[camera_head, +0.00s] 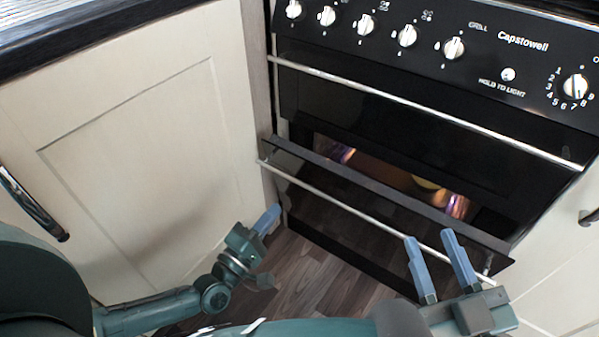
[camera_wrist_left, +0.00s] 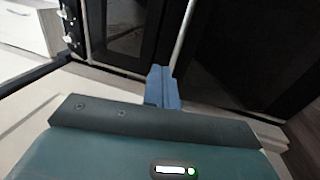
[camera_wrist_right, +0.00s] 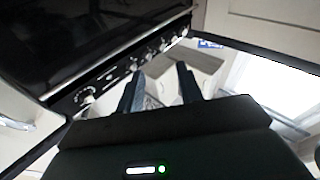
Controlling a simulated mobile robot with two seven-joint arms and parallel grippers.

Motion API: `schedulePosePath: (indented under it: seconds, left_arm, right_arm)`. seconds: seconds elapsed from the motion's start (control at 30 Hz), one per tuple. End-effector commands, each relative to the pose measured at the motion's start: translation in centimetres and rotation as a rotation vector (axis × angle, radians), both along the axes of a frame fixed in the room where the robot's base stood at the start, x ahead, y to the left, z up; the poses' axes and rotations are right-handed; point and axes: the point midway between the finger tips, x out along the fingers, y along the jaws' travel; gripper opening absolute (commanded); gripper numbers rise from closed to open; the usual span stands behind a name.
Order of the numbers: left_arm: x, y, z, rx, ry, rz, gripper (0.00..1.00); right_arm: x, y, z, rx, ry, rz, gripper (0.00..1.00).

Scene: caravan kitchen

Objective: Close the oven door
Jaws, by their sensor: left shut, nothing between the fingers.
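The black oven door (camera_head: 380,216) is the lower door of the cooker and hangs partly open, tilted out at its top. A gap behind it shows a lit oven interior (camera_head: 395,178). A silver bar handle (camera_head: 350,208) runs along its front. My left gripper (camera_head: 268,220) is shut and empty near the left end of the door; I cannot tell whether it touches it. It also shows in the left wrist view (camera_wrist_left: 162,88). My right gripper (camera_head: 428,240) is open in front of the right part of the door, with its fingers near the handle. It also shows in the right wrist view (camera_wrist_right: 160,75).
Above is a closed grill door (camera_head: 430,110) with its own silver bar, and a knob panel (camera_head: 480,50). A cream cupboard (camera_head: 140,150) stands at the left and another (camera_head: 560,260) at the right. Wooden floor (camera_head: 310,275) shows below the door.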

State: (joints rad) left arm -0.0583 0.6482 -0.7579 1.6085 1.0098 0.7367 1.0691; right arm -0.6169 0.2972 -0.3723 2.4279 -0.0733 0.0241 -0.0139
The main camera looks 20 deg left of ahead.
Motion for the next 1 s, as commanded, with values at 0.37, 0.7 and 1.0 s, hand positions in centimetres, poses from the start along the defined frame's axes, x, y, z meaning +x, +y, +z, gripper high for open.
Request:
schedulePosePath:
  seconds: [0.37,0.7,1.0]
  left_arm:
    - [7.5,-2.4,1.5,0.002,-0.006,0.0,0.0]
    - [11.4,-3.7,2.4,0.005,-0.004,-0.001,0.0]
    - [11.7,-3.8,2.5,0.006,-0.002,0.0,0.0]
  right_arm:
    - [0.0,0.3,-0.4,0.043,-0.002,0.022,0.36]
    - [0.5,0.2,1.0,0.04,-0.095,0.029,0.36]
    - [0.7,0.1,1.6,0.039,-0.119,0.029,0.36]
